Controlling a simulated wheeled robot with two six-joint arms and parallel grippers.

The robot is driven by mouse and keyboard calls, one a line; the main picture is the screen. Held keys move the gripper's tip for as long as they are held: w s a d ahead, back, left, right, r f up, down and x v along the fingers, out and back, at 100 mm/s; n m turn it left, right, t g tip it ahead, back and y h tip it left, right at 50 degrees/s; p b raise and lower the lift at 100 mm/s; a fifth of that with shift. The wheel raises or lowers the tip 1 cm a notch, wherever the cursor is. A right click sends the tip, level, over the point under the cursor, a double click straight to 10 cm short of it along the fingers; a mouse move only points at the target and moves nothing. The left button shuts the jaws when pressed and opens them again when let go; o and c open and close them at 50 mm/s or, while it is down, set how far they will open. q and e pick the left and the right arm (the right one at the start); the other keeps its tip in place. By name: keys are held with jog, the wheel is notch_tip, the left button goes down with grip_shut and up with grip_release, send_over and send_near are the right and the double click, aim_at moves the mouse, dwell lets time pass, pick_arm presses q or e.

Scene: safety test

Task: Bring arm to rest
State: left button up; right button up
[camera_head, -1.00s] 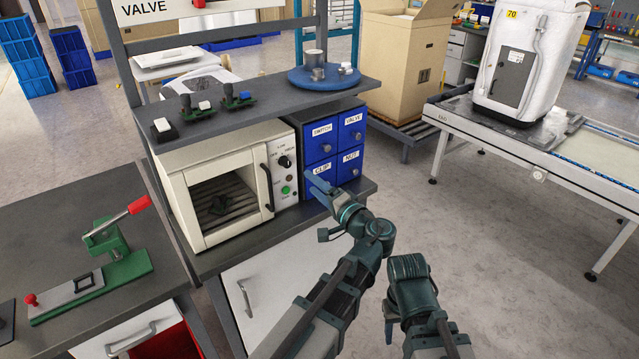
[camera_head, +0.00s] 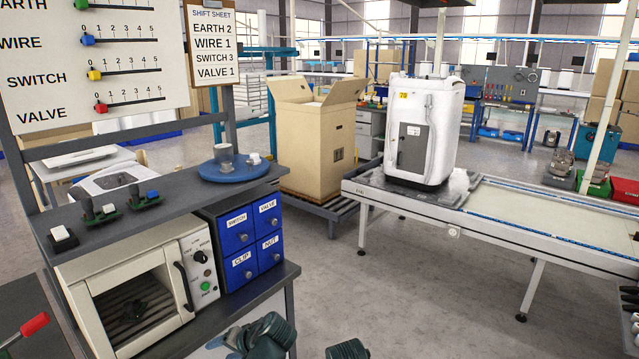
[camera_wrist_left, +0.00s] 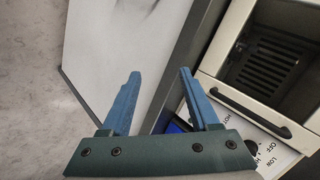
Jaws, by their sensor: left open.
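My left gripper (camera_wrist_left: 160,75) shows in the left wrist view with its two blue fingers apart and nothing between them. It points across a dark bench edge, with a white panel at left and the toaster-like oven (camera_wrist_left: 270,60) at right. I cannot tell its exact height above the bench. In the head view, part of my left arm (camera_head: 265,335) shows at the bottom edge, below the oven (camera_head: 140,290) and the blue drawer unit (camera_head: 240,240). Only a small rounded part of my right arm (camera_head: 347,350) shows at the bottom; its gripper is out of view.
A dark shelf (camera_head: 170,203) carries small circuit parts and a blue round tray (camera_head: 233,174). A conveyor table (camera_head: 480,215) with a white machine (camera_head: 423,130) stands at right. A cardboard box (camera_head: 318,140) stands behind. The floor between bench and conveyor is clear.

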pick_arm(q)
jog(key=s+d+f+n+g+h, duration=0.1)
jog(key=s+d+f+g+h, duration=0.2)
jog(key=s+d+f+h, duration=0.45)
jog(key=s+d+r+m+p, duration=0.1)
jog(key=s+d+r+p, duration=0.2)
jog(key=d+r+p, duration=0.1)
jog(key=s+d+r+m+g+p, duration=0.1)
jog(key=s+d+r+m+p, duration=0.1)
jog(key=d+r+p, duration=0.3)
jog(key=shift+s+d+r, duration=0.4)
jog(key=shift+d+r, duration=0.05)
jog(key=shift+d, duration=0.65)
dwell(0.6)
